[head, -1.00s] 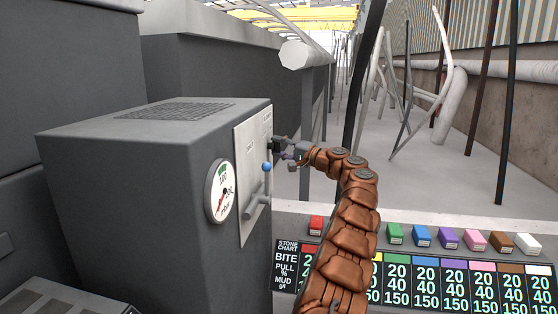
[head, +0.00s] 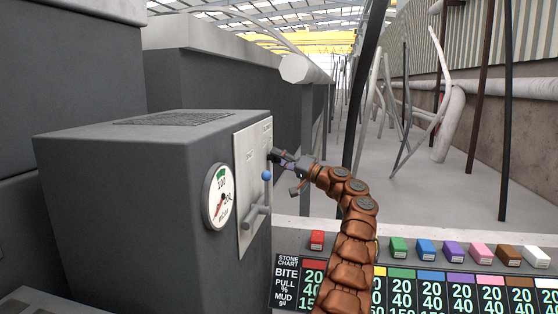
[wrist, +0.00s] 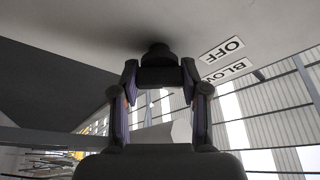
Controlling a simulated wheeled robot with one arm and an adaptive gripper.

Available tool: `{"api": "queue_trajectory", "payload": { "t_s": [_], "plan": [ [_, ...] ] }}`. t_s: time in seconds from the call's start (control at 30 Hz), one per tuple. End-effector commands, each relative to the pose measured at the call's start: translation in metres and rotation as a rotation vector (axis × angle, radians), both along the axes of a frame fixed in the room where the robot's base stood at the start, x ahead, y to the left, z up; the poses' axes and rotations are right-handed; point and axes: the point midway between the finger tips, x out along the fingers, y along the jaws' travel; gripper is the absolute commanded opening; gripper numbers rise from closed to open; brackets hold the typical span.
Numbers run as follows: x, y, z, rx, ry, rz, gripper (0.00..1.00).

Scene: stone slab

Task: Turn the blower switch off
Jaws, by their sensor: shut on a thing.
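The blower switch shows in the wrist view as a dark round knob (wrist: 159,54) on the pale panel, between my fingertips. My gripper (wrist: 160,76) is shut on it. Labels reading OFF (wrist: 224,50) and a partly cut-off BLOW (wrist: 228,70) sit on the panel to its right. In the head view my gripper (head: 274,156) reaches the right edge of the light control panel (head: 250,150) on the dark grey machine. The switch is mostly hidden there by my fingers, so I cannot read its setting.
A stone chart (head: 420,288) with several coloured blocks lies to the lower right. Dark poles (head: 364,100) stand behind my arm.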

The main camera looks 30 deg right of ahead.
Motion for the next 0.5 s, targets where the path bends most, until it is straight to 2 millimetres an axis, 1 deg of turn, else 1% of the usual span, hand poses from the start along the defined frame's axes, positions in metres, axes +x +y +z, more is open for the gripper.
{"api": "queue_trajectory", "payload": {
  "t_s": [0.3, 0.33, 0.5],
  "plan": [
    [0.0003, 0.0002, -0.0001, -0.002, -0.001, 0.0, 0.1],
    [0.0003, 0.0002, -0.0001, -0.002, -0.001, 0.0, 0.46],
    [0.0001, 0.0001, 0.0001, -0.001, -0.001, 0.0, 0.63]
  ]
}}
